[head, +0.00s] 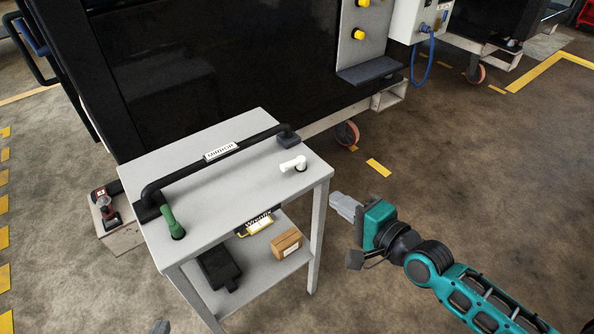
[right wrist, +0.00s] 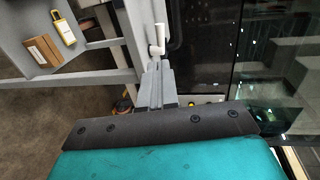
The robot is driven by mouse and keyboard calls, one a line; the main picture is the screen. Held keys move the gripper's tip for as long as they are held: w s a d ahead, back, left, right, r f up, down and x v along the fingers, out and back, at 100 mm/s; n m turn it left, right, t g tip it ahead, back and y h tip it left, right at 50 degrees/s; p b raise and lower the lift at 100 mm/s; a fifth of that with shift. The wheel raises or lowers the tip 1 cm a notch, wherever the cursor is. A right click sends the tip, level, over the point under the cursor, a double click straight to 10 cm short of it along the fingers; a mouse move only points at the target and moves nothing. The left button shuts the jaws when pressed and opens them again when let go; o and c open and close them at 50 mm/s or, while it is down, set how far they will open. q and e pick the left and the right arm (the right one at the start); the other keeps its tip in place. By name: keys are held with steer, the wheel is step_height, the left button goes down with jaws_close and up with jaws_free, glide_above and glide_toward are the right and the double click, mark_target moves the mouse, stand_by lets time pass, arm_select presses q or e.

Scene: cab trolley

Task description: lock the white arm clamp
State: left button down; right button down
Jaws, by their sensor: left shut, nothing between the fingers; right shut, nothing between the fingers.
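The white arm clamp (head: 293,164) is a small white lever on the right part of the grey trolley top (head: 235,185). Its handle points left and slightly toward the back. In the right wrist view the white clamp (right wrist: 160,38) stands just beyond the fingertips. My right gripper (head: 340,203) is right of the trolley, apart from the clamp; its fingers (right wrist: 158,68) are together and empty. Only a small grey tip of my left gripper (head: 160,327) shows at the bottom edge, well away from the clamp.
A black bar (head: 255,139) with a label runs across the trolley top. The lower shelf holds a cardboard box (head: 286,243), a yellow-edged item (head: 257,227) and a black case (head: 218,268). A dark cabinet (head: 225,60) stands behind. Floor to the right is mostly clear.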

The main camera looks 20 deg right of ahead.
mark_target(289, 168)
steer(key=shift+w, duration=0.1)
